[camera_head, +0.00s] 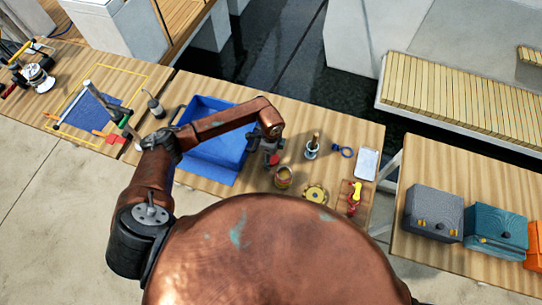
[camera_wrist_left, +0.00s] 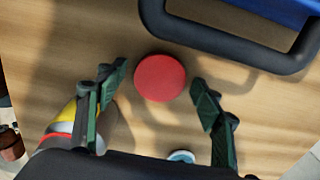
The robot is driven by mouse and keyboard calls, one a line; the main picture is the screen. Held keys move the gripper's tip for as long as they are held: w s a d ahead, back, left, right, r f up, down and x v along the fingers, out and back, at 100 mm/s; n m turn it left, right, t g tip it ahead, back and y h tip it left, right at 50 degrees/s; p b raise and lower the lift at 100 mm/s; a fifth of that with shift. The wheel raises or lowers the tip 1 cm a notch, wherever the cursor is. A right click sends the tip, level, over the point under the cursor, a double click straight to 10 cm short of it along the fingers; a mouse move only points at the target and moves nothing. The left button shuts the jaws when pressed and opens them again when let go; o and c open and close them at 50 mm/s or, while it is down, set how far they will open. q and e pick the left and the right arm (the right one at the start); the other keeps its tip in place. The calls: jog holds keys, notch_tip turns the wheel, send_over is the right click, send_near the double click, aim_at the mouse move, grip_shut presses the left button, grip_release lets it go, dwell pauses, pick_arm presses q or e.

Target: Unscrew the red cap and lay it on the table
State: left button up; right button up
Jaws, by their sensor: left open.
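The round red cap (camera_wrist_left: 160,77) shows from above in the left wrist view, and what is under it is hidden. My left gripper (camera_wrist_left: 157,84) is open, with one green-padded finger on each side of the cap and a gap to both. In the head view my left gripper (camera_head: 271,150) points down over the table (camera_head: 330,122), just right of the blue bin. A little red shows by the fingers there; I cannot tell whether it is the cap. My right gripper is not in view.
The blue bin (camera_head: 230,166) stands close on the left; a dark handle (camera_wrist_left: 232,45) crosses the top of the wrist view. A jar (camera_head: 283,177) stands close to the gripper. A holder (camera_head: 312,149), yellow disc (camera_head: 315,194) and white tablet-like item (camera_head: 367,163) are farther right.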

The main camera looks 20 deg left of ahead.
pick_arm(q)
jog(key=shift+r, duration=0.1)
notch_tip(320, 180, up, 12)
dwell(0.5)
